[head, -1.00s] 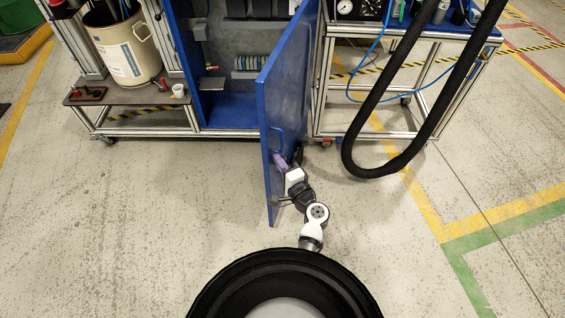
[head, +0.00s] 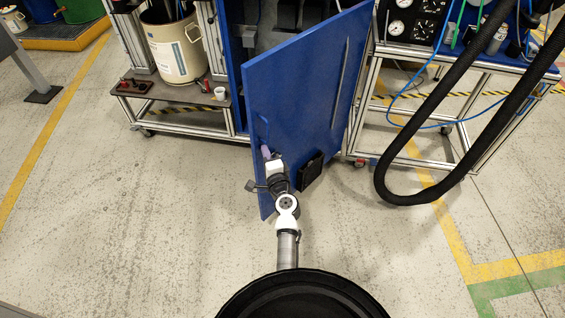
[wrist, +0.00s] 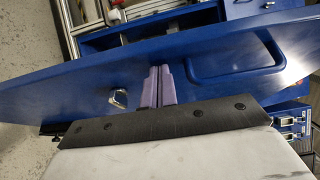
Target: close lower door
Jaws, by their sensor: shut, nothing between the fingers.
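The blue lower door (head: 300,95) stands partly open on the cabinet (head: 242,30), swung out toward me, with its hinge side at the right. My gripper (head: 266,153) is at the outer face of the door, near its free lower-left edge. In the wrist view the purple fingers (wrist: 158,88) are closed together with nothing between them. Their tips are against or very close to the blue panel (wrist: 75,92); I cannot tell contact for sure. A blue loop handle (wrist: 235,58) is to the right of the fingers, and a small metal latch (wrist: 118,98) is to their left.
A beige bucket (head: 171,50) stands on a shelf at the left, with a white cup (head: 219,93) near it. A black hose (head: 400,200) hangs in front of the right-hand cart (head: 445,155). The floor in front of the door is clear.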

